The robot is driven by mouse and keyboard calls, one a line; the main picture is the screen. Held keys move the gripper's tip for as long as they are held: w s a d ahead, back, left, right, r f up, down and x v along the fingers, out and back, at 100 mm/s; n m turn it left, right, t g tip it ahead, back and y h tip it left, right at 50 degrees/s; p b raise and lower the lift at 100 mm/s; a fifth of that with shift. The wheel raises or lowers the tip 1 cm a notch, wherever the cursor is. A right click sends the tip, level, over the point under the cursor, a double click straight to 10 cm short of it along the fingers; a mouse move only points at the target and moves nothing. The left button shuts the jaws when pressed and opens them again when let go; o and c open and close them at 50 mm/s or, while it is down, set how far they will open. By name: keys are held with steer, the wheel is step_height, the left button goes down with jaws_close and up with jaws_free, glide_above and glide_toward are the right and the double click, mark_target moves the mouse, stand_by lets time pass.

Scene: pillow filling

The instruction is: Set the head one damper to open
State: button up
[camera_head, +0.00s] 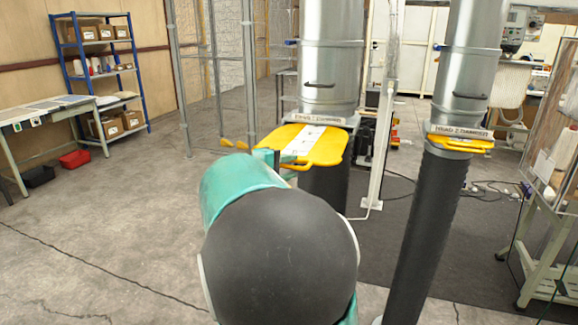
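The head one damper is a flat yellow slide plate (330,143) with a white strip, under the left metal duct (331,60) at its label (318,119). Much of the plate sticks out of the duct toward me and to the left. A yellow loop handle shows at its near edge. My arm, teal with a large black round joint, fills the lower middle and hides part of the plate's left side. A small dark part of my gripper (277,160) shows at the plate's near left edge. Its fingers are mostly hidden, so its opening and any contact are unclear.
The head two damper (460,144) is a yellow plate on the right duct, mostly inside it. A glass-sided cart (550,190) stands at right. A blue shelf (100,70) and workbench (45,115) stand at left.

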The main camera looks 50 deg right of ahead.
steer(key=shift+r, duration=0.1)
steer(key=shift+a+r, duration=0.1)
steer(key=shift+a, duration=0.3)
steer(key=a+r, duration=0.2)
steer(key=a, duration=1)
steer(key=shift+a, duration=0.35)
steer(key=shift+s+r, duration=0.1)
steer(key=shift+s, duration=0.05)
